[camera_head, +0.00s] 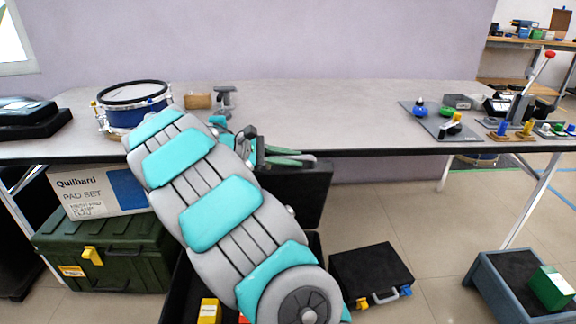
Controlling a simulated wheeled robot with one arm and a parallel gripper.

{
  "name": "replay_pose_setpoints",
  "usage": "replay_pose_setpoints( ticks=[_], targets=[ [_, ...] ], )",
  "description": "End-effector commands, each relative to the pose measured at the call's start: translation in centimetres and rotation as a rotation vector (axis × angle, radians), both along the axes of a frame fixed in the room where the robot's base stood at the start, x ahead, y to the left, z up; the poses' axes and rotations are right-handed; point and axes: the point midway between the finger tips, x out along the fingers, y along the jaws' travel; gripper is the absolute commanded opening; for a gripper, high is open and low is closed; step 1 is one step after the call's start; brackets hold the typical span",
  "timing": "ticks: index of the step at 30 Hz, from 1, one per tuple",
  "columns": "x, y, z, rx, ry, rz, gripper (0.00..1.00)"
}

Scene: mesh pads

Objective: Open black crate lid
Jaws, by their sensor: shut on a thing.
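The black crate (177,300) stands on the floor at the bottom centre, largely hidden behind my arm. Its interior shows, with a yellow thing inside. The black crate lid (305,193) is raised steeply behind the crate, just in front of the table. My gripper (304,158) is at the lid's upper edge, its pale green fingers shut on it. My arm hides the lid's left part and the exact grip.
The grey table (350,115) runs behind the lid, its front edge close to my gripper. A drum (135,112) stands on it.

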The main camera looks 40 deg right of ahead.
Motion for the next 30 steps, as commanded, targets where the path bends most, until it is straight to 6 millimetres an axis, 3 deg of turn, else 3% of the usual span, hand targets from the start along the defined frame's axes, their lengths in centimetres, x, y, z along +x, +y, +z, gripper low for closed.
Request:
replay_pose_setpoints(
  ticks=[14, 15, 22, 30],
  targets=[
    [0.32, -0.25, -0.12, 0.013, 0.010, 0.002, 0.00],
    [0.32, -0.25, -0.14, 0.013, 0.010, 0.002, 0.21],
    [0.28, -0.26, -0.01, 0.010, 0.010, 0.001, 0.47],
    [0.30, -0.24, 0.08, 0.009, 0.010, 0.001, 0.50]
  ],
)
